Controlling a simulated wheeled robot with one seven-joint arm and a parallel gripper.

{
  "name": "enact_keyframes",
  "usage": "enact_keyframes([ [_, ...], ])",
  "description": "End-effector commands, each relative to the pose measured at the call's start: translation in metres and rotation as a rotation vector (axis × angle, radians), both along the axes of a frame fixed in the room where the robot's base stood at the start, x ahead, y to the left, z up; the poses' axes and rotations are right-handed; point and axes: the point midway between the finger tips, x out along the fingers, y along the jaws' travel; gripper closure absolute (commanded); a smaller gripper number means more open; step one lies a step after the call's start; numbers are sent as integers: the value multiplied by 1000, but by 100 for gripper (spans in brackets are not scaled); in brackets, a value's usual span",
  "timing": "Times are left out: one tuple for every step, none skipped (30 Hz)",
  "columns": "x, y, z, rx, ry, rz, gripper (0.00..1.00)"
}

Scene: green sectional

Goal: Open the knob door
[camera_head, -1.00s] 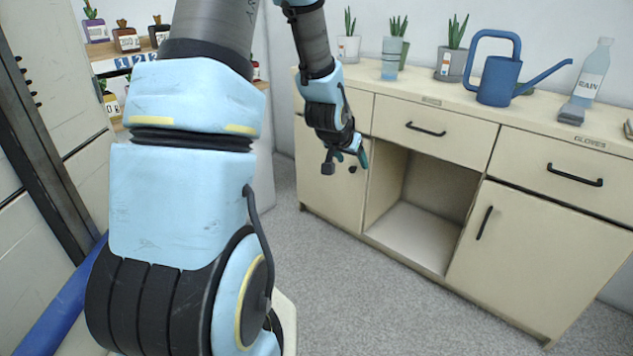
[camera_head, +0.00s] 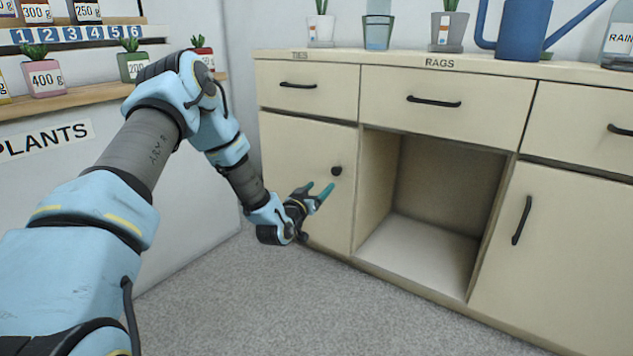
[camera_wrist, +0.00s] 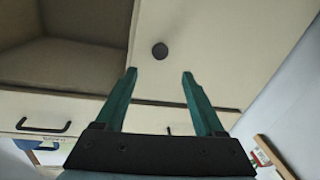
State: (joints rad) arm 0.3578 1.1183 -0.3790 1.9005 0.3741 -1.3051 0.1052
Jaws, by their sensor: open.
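The knob door (camera_head: 301,180) is a cream cabinet door at the left end of the cabinet, and it is closed. Its round black knob (camera_head: 337,170) sits near the door's right edge, close to the open cubby. My gripper (camera_head: 321,191) is in front of the door, just below and left of the knob. In the wrist view the door (camera_wrist: 205,45) fills the middle, and the knob (camera_wrist: 160,51) lies beyond and between the two teal fingertips. My gripper (camera_wrist: 159,74) is open and empty, with the fingers apart from the knob.
An open cubby (camera_head: 420,245) is right of the knob door. A door with a bar handle (camera_head: 522,220) is farther right. Drawers (camera_head: 434,92) run above. Grey carpet (camera_head: 270,290) in front is clear.

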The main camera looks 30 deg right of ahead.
Motion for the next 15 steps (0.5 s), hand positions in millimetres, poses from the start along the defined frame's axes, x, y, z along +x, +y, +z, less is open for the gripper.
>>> enact_keyframes([
  [2,-4,0,-3,-3,0,29],
  [4,-6,0,-3,-4,0,29],
  [7,-10,0,-2,-3,-1,29],
  [10,-13,0,-3,-3,0,29],
  [13,-17,0,-3,-3,0,29],
  [17,-23,0,-3,-3,0,29],
  [21,-28,-1,-3,-3,0,29],
  [24,-32,-1,-2,-2,-1,29],
  [29,-39,-1,-2,-2,-1,29],
  [33,-43,-1,-2,-2,-1,29],
  [36,-47,-1,-2,-2,0,29],
  [41,-53,-2,-2,-2,0,29],
  [44,-57,-1,-2,-2,0,29],
  [47,-60,-1,-2,-2,1,29],
  [51,-65,-1,-2,0,0,29],
])
